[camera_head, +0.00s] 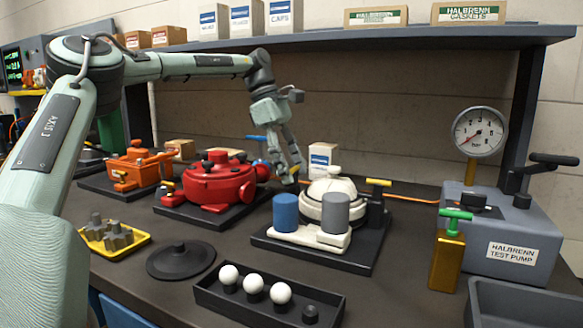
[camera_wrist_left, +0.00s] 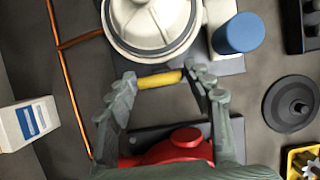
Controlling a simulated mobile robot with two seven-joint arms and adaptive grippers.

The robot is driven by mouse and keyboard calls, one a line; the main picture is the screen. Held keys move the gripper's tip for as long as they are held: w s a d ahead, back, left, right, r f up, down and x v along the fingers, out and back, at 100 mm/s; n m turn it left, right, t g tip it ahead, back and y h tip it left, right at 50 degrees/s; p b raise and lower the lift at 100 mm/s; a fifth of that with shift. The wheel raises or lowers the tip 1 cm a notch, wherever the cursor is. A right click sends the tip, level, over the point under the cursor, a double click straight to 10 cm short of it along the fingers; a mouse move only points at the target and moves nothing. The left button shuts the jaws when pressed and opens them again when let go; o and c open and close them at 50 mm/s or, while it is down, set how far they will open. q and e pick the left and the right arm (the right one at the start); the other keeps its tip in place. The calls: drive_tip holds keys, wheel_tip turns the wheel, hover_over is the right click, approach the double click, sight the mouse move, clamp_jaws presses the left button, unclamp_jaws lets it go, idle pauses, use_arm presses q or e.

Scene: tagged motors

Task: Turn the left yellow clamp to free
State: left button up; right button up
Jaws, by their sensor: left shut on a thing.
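The cream motor (camera_head: 328,200) stands on a black base plate (camera_head: 318,253) with a blue cylinder (camera_head: 286,212) and a grey cylinder (camera_head: 335,213) in front. My left gripper (camera_head: 291,176) reaches down from above at the motor's left side. In the left wrist view the left yellow clamp (camera_wrist_left: 160,80) lies as a bar between my two fingers, which are shut on its ends. The cream motor (camera_wrist_left: 150,25) is just beyond it. In the head view the fingers mostly hide this clamp. The right yellow clamp (camera_head: 378,183) sticks out on the motor's other side. My right gripper is not in view.
The red motor (camera_head: 208,186) stands close on the left, almost under my gripper. A black tray with white balls (camera_head: 228,274) and a black disc (camera_head: 180,260) lie in front. The test pump (camera_head: 510,232) stands at right. A shelf (camera_head: 370,38) runs overhead.

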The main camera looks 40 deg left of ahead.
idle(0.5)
use_arm(q)
drive_tip(key=o, duration=0.9)
drive_tip(key=v, duration=1.2)
